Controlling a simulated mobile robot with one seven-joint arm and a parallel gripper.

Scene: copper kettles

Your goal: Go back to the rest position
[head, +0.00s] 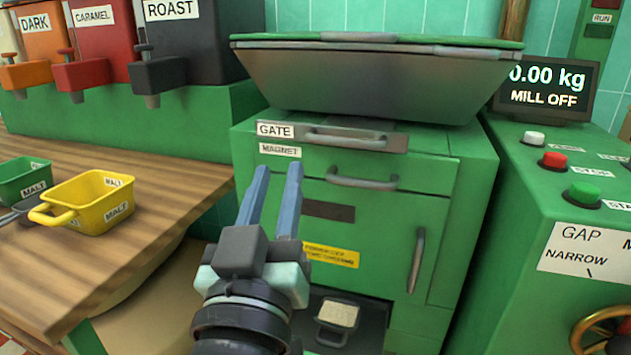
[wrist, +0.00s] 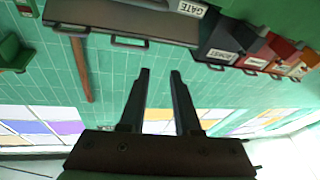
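My gripper (head: 270,202) is raised in front of the green mill (head: 390,210) in the head view, with its two blue-grey fingers pointing up. The fingers are apart with nothing between them. In the wrist view the gripper (wrist: 160,75) is also open and empty, seen against green wall tiles. The fingertips appear just below and left of the mill's MAGNET label (head: 280,150) in the picture. I cannot tell whether they touch the mill.
At left, a wooden counter (head: 150,190) carries a yellow MALT scoop (head: 90,203) and a green one (head: 25,180). Orange, red and dark dispensers stand behind. At right is a control panel with buttons and a screen (head: 545,88) reading 0.00 kg, MILL OFF. A small tray (head: 336,318) sits in the mill's lower opening.

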